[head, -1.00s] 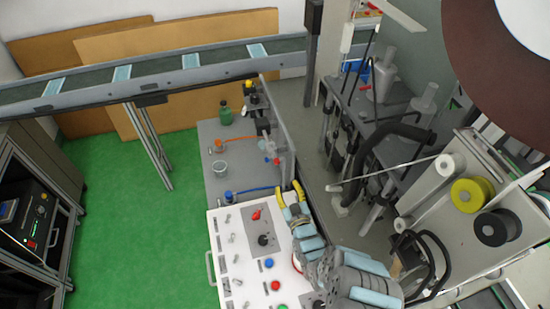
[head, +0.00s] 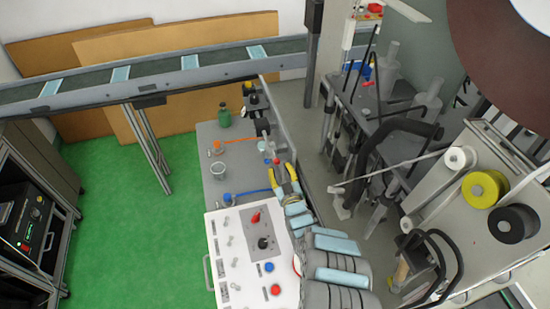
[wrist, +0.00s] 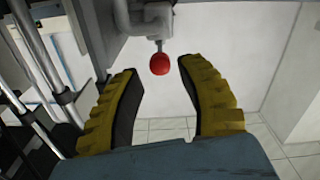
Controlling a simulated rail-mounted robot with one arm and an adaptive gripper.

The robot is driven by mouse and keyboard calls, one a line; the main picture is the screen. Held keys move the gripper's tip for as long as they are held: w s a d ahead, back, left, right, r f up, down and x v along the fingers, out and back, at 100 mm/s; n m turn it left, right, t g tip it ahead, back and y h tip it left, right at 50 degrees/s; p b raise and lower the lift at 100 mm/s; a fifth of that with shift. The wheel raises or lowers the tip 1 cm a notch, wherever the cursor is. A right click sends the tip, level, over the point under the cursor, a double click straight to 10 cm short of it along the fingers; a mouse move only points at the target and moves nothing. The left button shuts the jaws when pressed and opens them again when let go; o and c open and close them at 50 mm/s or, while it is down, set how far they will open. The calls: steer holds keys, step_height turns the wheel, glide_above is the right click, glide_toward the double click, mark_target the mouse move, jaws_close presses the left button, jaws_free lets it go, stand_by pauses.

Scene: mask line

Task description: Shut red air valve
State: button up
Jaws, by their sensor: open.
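The red knob of the air valve (wrist: 159,64) hangs on a short stem below a grey pipe fitting (wrist: 156,20) in the wrist view. My gripper (wrist: 160,70) has its two yellow fingers spread, one on each side of the knob in the picture. The fingers do not touch the knob, and it looks to lie beyond their tips.
The white control box (head: 232,258) has a red lever, black joystick and coloured buttons, close to my arm. A conveyor (head: 160,72) runs behind.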

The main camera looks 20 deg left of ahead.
mark_target(276, 160)
steer(key=shift+w+a+r, duration=0.1)
steer(key=shift+w+a, duration=0.35)
steer(key=shift+w, duration=0.15)
steer(key=shift+b+x, duration=0.6)
steer(key=shift+x, duration=0.8)
steer(key=shift+b+x, duration=0.45)
steer(key=shift+x, duration=0.7)
jaws_close()
